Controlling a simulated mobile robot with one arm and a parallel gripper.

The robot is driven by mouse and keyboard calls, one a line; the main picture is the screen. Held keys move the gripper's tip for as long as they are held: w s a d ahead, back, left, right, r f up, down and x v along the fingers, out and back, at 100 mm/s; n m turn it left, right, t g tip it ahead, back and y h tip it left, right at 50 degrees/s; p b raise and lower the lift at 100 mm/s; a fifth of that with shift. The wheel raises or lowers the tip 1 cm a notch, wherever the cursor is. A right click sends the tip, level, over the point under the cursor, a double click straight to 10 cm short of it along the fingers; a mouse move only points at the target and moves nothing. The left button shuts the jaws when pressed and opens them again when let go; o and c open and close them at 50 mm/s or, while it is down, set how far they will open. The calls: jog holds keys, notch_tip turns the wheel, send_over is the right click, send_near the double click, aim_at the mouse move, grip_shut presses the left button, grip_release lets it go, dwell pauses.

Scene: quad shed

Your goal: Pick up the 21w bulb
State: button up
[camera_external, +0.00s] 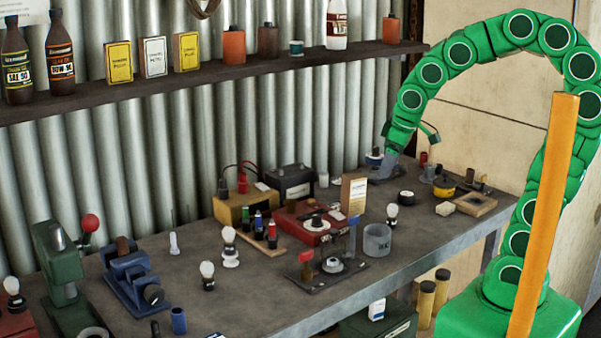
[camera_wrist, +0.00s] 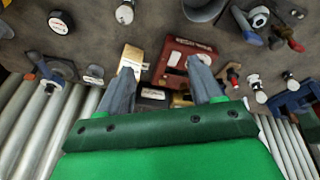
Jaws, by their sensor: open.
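Several white-globed bulbs with dark bases stand on the bench; I cannot read which one is the 21w. One bulb (camera_external: 392,212) stands near the front right, beside a grey ring. Another bulb (camera_external: 229,238) is on a white base near the middle, and another bulb (camera_external: 208,270) is in front of it. One more bulb (camera_external: 12,287) is at the far left. In the wrist view a bulb (camera_wrist: 125,13) shows at the top. My gripper (camera_wrist: 163,82) is open and empty, its fingers apart above the bench. In the external view it is at the back right, partly hidden.
A red box (camera_external: 300,222), a yellow box (camera_external: 243,207) and an upright carton (camera_external: 353,193) crowd the middle. A clamp stand (camera_external: 330,268) and a grey ring (camera_external: 377,239) stand near the front edge. A blue vise (camera_external: 135,280) is left. A shelf (camera_external: 220,77) runs above.

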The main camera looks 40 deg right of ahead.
aim_at(213, 265)
jog(key=w+a+n+t+y, duration=0.1)
jog(key=w+a+n+y, duration=0.3)
jog(key=a, duration=0.6)
jog(key=w+a+n+t+y, duration=0.1)
jog(key=w+a, duration=0.5)
jog(key=a, duration=0.5)
jog(key=s+a+r+n+y, duration=0.1)
jog(key=a+y, duration=0.1)
jog(key=a, duration=0.5)
jog(key=s+a+n+g+y, duration=0.1)
jog(key=a+n+y, duration=0.15)
jog(key=a, duration=0.35)
jog(key=s+a+r+n+y, duration=0.1)
jog(key=a+y, duration=0.2)
jog(key=a, duration=0.4)
notch_tip(213, 265, down, 16)
jog(key=shift+a+r, duration=0.1)
jog(key=shift+r, duration=0.1)
jog(key=shift+x, duration=3.85)
jog(key=shift+f, duration=0.15)
jog(key=shift+c, duration=0.2)
jog(key=c, duration=1.1)
